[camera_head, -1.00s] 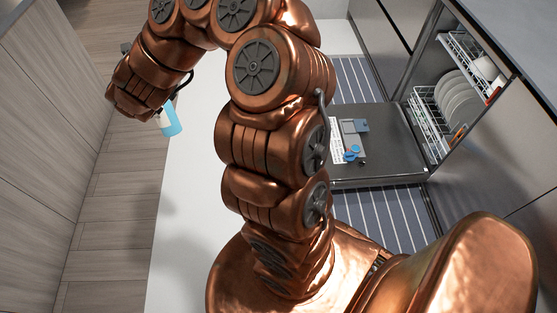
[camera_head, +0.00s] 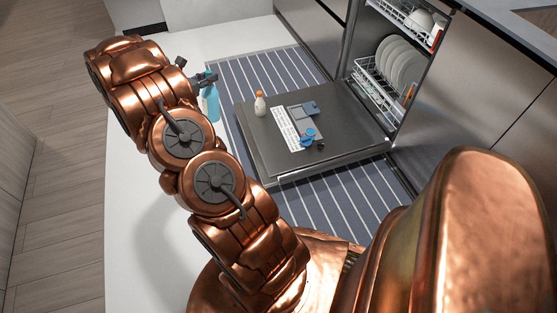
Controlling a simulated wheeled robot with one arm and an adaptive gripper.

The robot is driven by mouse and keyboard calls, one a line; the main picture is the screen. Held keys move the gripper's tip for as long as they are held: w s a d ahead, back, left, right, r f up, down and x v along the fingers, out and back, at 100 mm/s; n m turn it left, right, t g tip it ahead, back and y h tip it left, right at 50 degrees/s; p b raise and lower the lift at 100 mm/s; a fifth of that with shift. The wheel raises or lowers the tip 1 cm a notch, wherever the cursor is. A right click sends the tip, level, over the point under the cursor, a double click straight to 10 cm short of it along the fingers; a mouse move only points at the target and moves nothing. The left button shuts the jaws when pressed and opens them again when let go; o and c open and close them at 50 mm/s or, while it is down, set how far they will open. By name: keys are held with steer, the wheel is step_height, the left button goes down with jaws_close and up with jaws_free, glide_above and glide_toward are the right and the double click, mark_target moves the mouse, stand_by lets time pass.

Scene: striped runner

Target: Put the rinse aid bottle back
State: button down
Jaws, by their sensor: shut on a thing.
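The rinse aid bottle appears to be the light blue bottle (camera_head: 211,104), upright at the left of the striped runner. My gripper (camera_head: 207,80) is shut on its upper part, and the arm reaches in from the left. Whether the bottle's base touches anything is hard to tell. The open dishwasher door (camera_head: 255,150) lies flat to the right of the bottle. On it are a dispenser (camera_head: 304,110) with its grey lid open and a round blue cap (camera_head: 307,136).
A small white bottle with an orange cap (camera_head: 260,104) stands on the door's left part. The dishwasher racks (camera_head: 365,85) hold plates. The striped runner (camera_head: 285,66) lies around the door, with pale floor (camera_head: 130,200) clear to the left.

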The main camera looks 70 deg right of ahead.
steer(key=s+d+f+m+g+b, duration=0.15)
steer(key=s+f+b, duration=0.25)
steer(key=f, duration=0.6)
steer(key=s+f+m+g+b, duration=0.2)
steer(key=s+f+g+b, duration=0.15)
steer(key=f, duration=0.65)
steer(key=s+d+f+m+g+b, duration=0.15)
steer(key=s+f+b, duration=0.3)
steer(key=f, duration=0.55)
steer(key=s+d+f+b, duration=0.2)
steer(key=s+d+b, duration=0.1)
steer(key=d, duration=0.4)
steer(key=s+d+f+b, duration=0.3)
steer(key=d+b, duration=0.1)
steer(key=d, duration=0.3)
steer(key=shift+f+g, duration=0.15)
steer(key=shift+g, duration=0.3)
steer(key=shift+s+f, duration=0.1)
steer(key=shift+f, duration=0.05)
steer(key=c, duration=1)
jaws_free()
steer(key=shift+f, duration=0.1)
